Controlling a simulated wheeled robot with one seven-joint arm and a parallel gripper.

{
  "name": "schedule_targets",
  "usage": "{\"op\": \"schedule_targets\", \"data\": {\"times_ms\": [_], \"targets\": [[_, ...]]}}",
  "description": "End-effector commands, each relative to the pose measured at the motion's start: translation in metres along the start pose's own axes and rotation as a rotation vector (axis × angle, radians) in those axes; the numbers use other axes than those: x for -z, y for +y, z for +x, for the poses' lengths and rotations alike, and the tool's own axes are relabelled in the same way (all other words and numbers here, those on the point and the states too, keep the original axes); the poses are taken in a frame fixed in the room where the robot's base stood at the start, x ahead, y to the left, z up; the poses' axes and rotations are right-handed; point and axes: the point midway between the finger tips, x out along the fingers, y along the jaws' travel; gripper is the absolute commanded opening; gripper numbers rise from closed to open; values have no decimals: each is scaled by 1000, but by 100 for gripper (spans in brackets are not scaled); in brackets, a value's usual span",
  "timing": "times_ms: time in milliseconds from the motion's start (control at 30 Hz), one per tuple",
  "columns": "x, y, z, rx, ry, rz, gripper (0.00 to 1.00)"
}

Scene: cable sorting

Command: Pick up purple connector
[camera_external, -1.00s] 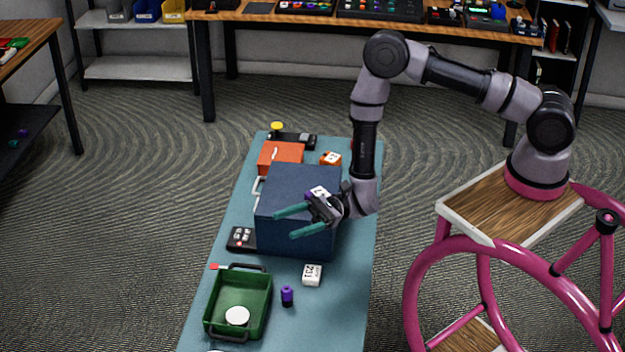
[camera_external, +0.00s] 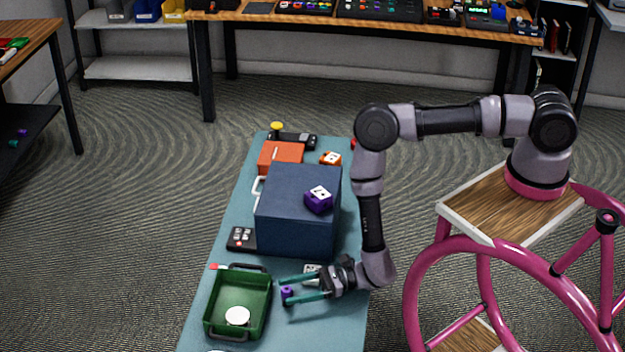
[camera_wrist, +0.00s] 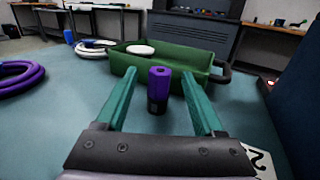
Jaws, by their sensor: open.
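The purple connector (camera_external: 286,292) stands upright on the teal table, just right of the green tray. In the wrist view the purple connector (camera_wrist: 158,88) shows a purple top and a dark lower part. My gripper (camera_external: 283,294) is low over the table with its teal fingers reaching left. In the wrist view my gripper (camera_wrist: 155,85) is open, with one finger on each side of the connector and visible gaps between. The fingertips are near the connector's level, and nothing is held.
The green tray (camera_external: 265,300) holds a white round thing (camera_external: 237,316). A dark blue box (camera_external: 290,235) with a purple die (camera_external: 318,199) on top stands behind. A white numbered block (camera_external: 312,271) is partly hidden by my gripper. A black remote (camera_external: 241,238) lies left of the box.

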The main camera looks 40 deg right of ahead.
Motion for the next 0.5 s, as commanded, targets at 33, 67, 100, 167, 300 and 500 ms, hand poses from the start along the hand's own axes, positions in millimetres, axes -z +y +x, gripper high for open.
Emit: {"op": "schedule_targets", "data": {"times_ms": [33, 67, 100, 167, 300, 500], "targets": [[0, 0, 1, 0, 0, 0, 70], [0, 0, 1, 0, 0, 1, 70], [0, 0, 1, 0, 0, 1, 70], [0, 0, 1, 0, 0, 1, 70], [0, 0, 1, -1, 0, 1, 36], [0, 0, 1, -1, 0, 0, 0]]}}
